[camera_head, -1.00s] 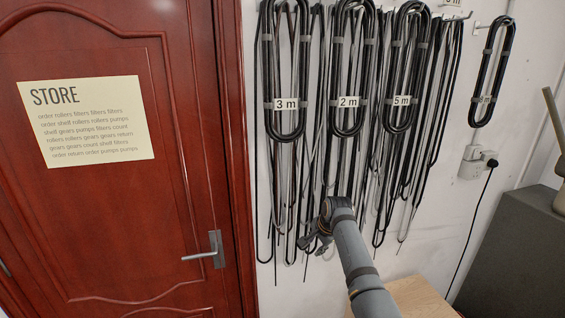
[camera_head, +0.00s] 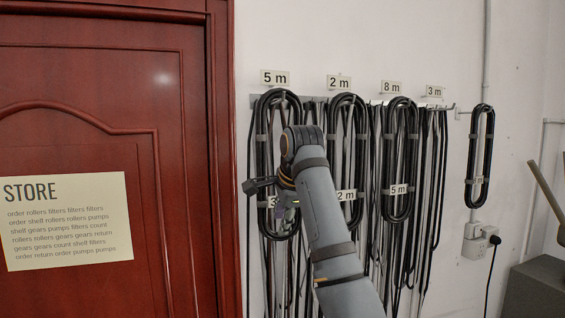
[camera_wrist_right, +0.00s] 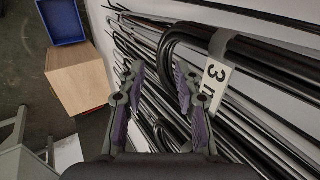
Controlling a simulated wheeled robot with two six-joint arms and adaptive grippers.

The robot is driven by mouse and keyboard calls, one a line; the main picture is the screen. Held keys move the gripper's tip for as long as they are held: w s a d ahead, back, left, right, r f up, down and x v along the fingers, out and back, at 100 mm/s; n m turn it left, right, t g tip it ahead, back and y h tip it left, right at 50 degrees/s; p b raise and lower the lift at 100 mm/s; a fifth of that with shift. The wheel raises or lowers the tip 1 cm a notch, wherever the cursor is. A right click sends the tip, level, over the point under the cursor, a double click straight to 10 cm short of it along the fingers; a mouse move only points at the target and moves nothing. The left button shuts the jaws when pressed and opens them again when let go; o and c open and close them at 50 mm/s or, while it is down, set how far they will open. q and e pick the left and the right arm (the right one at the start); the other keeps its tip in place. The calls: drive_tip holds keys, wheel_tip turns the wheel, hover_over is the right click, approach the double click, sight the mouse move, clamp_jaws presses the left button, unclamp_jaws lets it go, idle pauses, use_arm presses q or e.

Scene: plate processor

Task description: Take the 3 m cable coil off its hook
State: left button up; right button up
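The coil tagged 3 m (camera_head: 263,130) is the leftmost black coil in the head view, hanging under the wall sign 5 m. Its tag (camera_head: 269,201) is partly hidden by my right gripper (camera_head: 266,192), which is in front of the coil's lower part. In the right wrist view the coil (camera_wrist_right: 262,57) and its 3 m tag (camera_wrist_right: 214,82) lie right of the fingers, partly behind the right one. My right gripper (camera_wrist_right: 157,82) is open with nothing visibly held between its fingers. My left gripper is not in view.
Coils tagged 2 m (camera_head: 346,194) and 5 m (camera_head: 399,189) hang close by on the right, with loose cables between. Another coil (camera_head: 480,155) hangs apart at far right. Wall signs read 5 m (camera_head: 274,78), 2 m, 8 m and 3 m (camera_head: 435,91). A red door (camera_head: 100,100) stands left.

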sight(276, 235)
drive_tip(key=shift+w+a+f+p, duration=0.25)
drive_tip(key=shift+w+a+f, duration=0.05)
drive_tip(key=shift+w+f, duration=0.25)
drive_tip(key=shift+w+a+f+p, duration=0.25)
drive_tip(key=shift+w+f, duration=0.3)
drive_tip(key=p+x, duration=0.1)
drive_tip(key=x, duration=0.2)
drive_tip(key=shift+w+d+f, duration=0.1)
drive_tip(key=shift+w+f, duration=0.05)
drive_tip(key=shift+d, duration=0.1)
drive_tip(key=shift+c, duration=1.6)
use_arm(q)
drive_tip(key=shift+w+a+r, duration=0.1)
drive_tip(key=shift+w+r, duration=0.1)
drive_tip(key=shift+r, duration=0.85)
use_arm(e)
clamp_jaws()
